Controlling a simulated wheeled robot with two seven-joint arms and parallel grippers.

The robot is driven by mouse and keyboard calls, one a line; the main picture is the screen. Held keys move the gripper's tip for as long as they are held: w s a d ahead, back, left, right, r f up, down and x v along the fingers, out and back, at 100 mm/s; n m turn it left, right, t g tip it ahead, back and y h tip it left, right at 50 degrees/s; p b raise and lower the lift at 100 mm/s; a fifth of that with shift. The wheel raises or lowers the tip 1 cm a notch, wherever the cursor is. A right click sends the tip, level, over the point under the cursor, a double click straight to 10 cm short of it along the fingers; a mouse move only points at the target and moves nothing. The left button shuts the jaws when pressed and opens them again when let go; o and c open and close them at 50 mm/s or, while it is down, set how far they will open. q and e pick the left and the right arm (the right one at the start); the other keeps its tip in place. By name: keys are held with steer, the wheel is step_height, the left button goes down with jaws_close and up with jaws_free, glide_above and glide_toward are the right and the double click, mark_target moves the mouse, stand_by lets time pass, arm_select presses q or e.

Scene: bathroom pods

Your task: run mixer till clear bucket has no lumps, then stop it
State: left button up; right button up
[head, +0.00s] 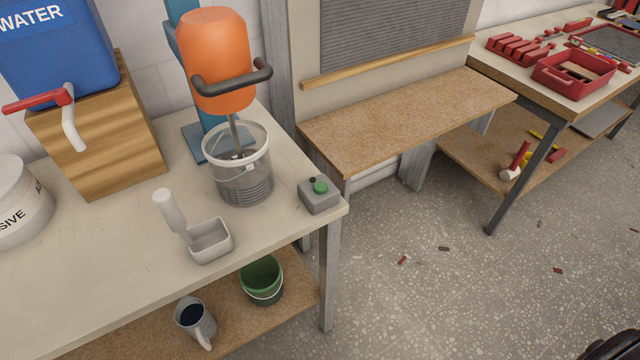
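The orange mixer (215,58) with a dark handlebar hangs on a blue stand (203,143) at the back of the left table. Its shaft (233,130) reaches down into the clear bucket (222,156). Grey, banded content fills the lower part of the bucket, with a small pale spot near the shaft. I cannot tell whether lumps are in it or whether the mixer turns. A grey switch box (319,200) with a green button (320,186) and a small dark knob stands right of the bucket.
A grey scoop (211,241) lies in front of the bucket. A blue water tank (57,50) on a wooden block and a white tub (18,205) stand left. A green bucket (261,280) and a jug (195,320) are on the shelf below. The table's front left is clear.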

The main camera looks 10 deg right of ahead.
jaws_close()
stand_by(1.7)
